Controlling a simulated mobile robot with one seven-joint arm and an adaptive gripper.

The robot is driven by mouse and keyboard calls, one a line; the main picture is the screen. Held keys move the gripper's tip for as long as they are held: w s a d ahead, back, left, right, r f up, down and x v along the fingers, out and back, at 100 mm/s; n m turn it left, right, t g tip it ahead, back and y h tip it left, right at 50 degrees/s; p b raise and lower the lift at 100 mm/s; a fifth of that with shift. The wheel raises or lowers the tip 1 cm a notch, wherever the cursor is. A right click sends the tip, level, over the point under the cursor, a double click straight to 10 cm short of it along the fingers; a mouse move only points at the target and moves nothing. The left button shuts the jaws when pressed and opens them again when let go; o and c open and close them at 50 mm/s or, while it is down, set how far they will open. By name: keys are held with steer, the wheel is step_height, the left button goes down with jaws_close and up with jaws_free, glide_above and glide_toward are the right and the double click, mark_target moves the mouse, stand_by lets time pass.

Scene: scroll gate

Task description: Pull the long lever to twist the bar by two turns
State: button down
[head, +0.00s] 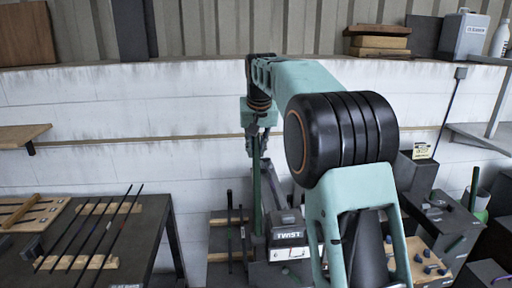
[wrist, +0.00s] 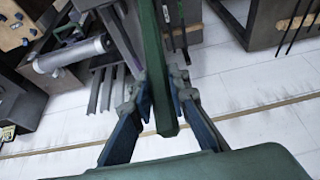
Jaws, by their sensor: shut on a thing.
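The long lever is a green bar (head: 257,190) standing nearly upright in front of the white wall. Its lower end goes down beside a dark grey machine marked TWIST (head: 288,237). My gripper (head: 257,145) is at the lever's upper end. In the wrist view the green lever (wrist: 152,40) runs between the blue fingers of my gripper (wrist: 162,88), which are shut on it. The lever's tip sticks out past the fingers toward the camera. The twisted bar itself is not clear to me; a grey cylinder (wrist: 75,54) shows at the left.
A dark table (head: 150,225) at the left carries thin black rods (head: 108,225) on wooden strips. Grey machines (head: 440,210) and a wooden board with dark knobs (head: 425,262) stand at the right. The white block wall (head: 120,105) is close behind my gripper.

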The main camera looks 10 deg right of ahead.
steer(key=shift+w, duration=0.4)
steer(key=shift+f, duration=0.1)
steer(key=c, duration=1.8)
jaws_free()
steer(key=shift+f, duration=0.1)
steer(key=shift+c, duration=0.2)
steer(key=v, duration=1.2)
steer(key=shift+w, duration=0.15)
